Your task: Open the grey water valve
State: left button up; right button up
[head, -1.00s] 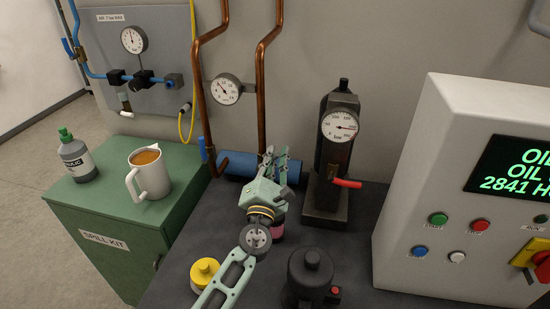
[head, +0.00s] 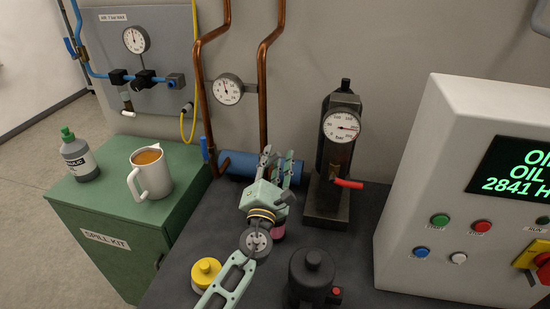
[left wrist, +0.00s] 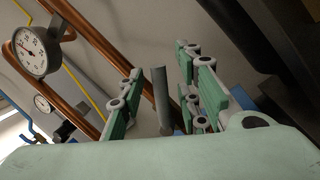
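A grey bar (left wrist: 162,100), which looks like the grey valve's lever, stands between the fingers of my left gripper in the left wrist view. A gap shows on each side of it, and its base is hidden behind the hand. In the head view my left gripper (head: 278,165) is open in front of the blue cylinder (head: 236,163) at the foot of the copper pipes. There the hand hides the grey bar, so I cannot make it out. My right gripper is not in view.
A dark press-like stand (head: 327,200) with a gauge and red lever stands close right of the gripper. A yellow-capped jar (head: 206,272) and a dark round canister (head: 311,275) are nearer. The control cabinet (head: 410,190) is at right, the green cabinet (head: 120,240) with a mug (head: 150,174) at left.

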pick_arm(q)
jog(key=v, duration=1.1)
jog(key=shift+s, duration=0.15)
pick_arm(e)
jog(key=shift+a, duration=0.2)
pick_arm(q)
jog(key=shift+a, duration=0.1)
jog(key=shift+c, duration=0.4)
